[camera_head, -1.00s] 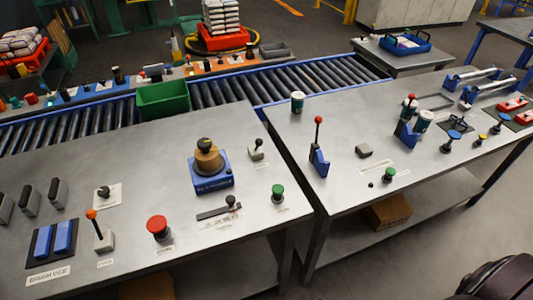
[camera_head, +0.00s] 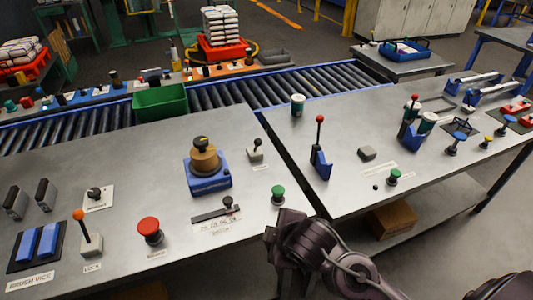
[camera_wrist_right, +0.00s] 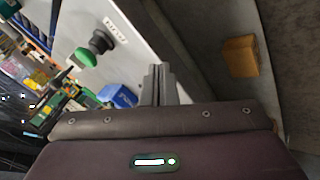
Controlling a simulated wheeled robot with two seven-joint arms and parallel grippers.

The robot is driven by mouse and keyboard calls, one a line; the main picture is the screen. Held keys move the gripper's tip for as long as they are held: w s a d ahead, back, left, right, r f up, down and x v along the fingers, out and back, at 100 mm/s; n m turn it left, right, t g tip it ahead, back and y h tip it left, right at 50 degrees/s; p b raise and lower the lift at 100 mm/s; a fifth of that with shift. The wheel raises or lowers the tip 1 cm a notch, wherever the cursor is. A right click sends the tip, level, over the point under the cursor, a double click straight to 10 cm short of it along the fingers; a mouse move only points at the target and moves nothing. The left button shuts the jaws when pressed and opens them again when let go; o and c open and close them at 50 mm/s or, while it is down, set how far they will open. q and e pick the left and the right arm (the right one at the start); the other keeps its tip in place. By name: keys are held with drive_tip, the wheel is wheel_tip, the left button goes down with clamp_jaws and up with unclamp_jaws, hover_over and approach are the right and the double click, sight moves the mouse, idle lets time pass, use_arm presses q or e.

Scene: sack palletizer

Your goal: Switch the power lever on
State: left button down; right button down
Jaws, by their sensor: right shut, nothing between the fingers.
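Several levers stand on the two grey tables, and I cannot read which one is marked power. A red-knobbed lever (camera_head: 319,133) rises upright from a blue bracket (camera_head: 321,165) on the right table. A similar red-knobbed lever (camera_head: 413,107) stands farther right on a blue bracket (camera_head: 410,137). An orange-knobbed lever (camera_head: 85,230), labelled LOCK, is at the left front. My right gripper (camera_wrist_right: 160,72) is shut and empty in the wrist view. In the head view my dark right arm reaches in from the bottom, near the gap between the tables. My left gripper is out of view.
A green button (camera_head: 278,192) and a red button (camera_head: 150,228) stand on the left table (camera_head: 120,175). Another green button (camera_head: 393,176) is on the right table (camera_head: 350,195). A cardboard box (camera_head: 392,216) sits on the shelf below. A roller conveyor (camera_head: 225,93) runs behind.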

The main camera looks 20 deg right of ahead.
sight(257, 146)
drive_tip(key=w+r+n+t, duration=0.1)
drive_tip(key=n, duration=0.2)
drive_tip(key=w+r+n, duration=0.1)
drive_tip(key=w+n, duration=0.1)
drive_tip(key=n, duration=0.1)
drive_tip(key=w+r+n+t, duration=0.1)
drive_tip(key=n, duration=0.1)
drive_tip(key=shift+w+a+r+n+t+y, duration=0.15)
drive_tip(key=shift+w+a+n+t+y, duration=0.15)
drive_tip(key=shift+w+a+n, duration=0.1)
drive_tip(key=n, duration=0.2)
drive_tip(key=w+r+n, duration=0.1)
drive_tip(key=n, duration=0.1)
drive_tip(key=w+d+n+t, duration=0.1)
drive_tip(key=shift+r+n+y, duration=0.25)
drive_tip(key=shift+n+y, duration=0.05)
drive_tip(key=shift+n, duration=0.1)
drive_tip(key=w+d+r+n+t, duration=0.1)
drive_tip(key=w+d+r+n, duration=0.2)
drive_tip(key=d+n, duration=0.5)
drive_tip(key=n, duration=0.4)
drive_tip(key=shift+w+d, duration=0.2)
drive_tip(key=shift+w, duration=0.1)
